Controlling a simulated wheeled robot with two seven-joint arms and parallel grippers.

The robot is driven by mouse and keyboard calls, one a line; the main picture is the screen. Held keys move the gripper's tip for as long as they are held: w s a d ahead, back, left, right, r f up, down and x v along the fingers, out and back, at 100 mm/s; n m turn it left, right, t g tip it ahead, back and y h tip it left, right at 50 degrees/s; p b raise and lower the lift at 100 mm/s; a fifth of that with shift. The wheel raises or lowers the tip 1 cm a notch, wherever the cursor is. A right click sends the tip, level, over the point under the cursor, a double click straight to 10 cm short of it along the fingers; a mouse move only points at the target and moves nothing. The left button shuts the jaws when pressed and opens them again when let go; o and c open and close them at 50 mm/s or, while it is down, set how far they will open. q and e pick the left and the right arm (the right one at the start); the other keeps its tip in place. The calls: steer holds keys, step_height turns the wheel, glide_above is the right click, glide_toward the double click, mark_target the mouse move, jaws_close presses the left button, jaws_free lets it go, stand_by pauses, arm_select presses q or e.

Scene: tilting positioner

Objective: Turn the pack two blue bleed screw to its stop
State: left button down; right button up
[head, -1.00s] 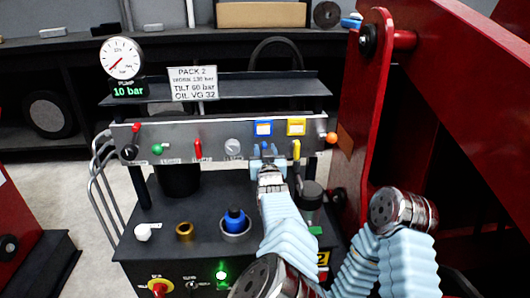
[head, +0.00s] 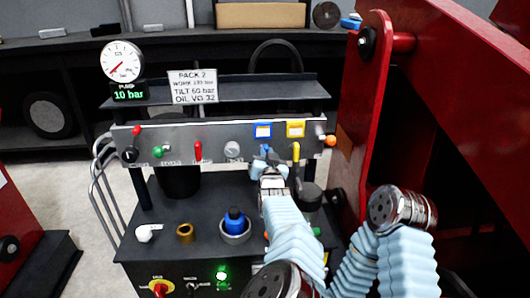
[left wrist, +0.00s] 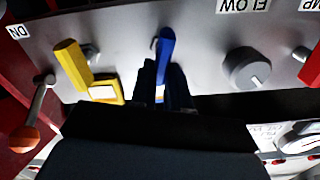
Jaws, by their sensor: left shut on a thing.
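The pack two panel (head: 215,150) carries a row of controls. A blue handle (left wrist: 167,42) stands out from it in the left wrist view, below a blue-framed tag (head: 263,130) in the head view. My left gripper (left wrist: 164,85) is at this handle, shut on its lower part between the fingers. In the head view my left gripper (head: 268,165) largely hides the handle. A separate blue knob (head: 235,218) sits in a pale round cup on the deck, apart from the gripper. I cannot read which blue part is marked as the bleed screw. My right gripper is out of view.
A yellow lever (head: 296,151) is close to the right of my gripper; a grey knob (head: 232,149) and red lever (head: 198,150) are to its left. The gauge (head: 121,61) stands above a 10 bar display. A red frame (head: 362,120) rises at right.

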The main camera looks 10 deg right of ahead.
arm_select(q)
steer(key=shift+d+f+m+b, duration=0.25)
steer(key=shift+m+b, duration=0.85)
steer(key=shift+m, duration=1.35)
steer(key=shift+d+f+m+b, duration=0.1)
steer(key=shift+f+m+b, duration=0.2)
steer(key=shift+m+b, duration=1.5)
steer(key=shift+d+f+m+b, duration=0.25)
steer(key=shift+m+b, duration=0.1)
steer(key=shift+m, duration=2.8)
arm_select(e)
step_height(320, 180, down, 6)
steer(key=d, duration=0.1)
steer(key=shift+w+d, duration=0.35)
arm_select(q)
steer(key=c, duration=1.1)
jaws_free()
steer(key=s+b, duration=0.1)
steer(key=s, duration=1.3)
steer(key=shift+a+b, duration=0.3)
steer(key=shift+b, duration=0.05)
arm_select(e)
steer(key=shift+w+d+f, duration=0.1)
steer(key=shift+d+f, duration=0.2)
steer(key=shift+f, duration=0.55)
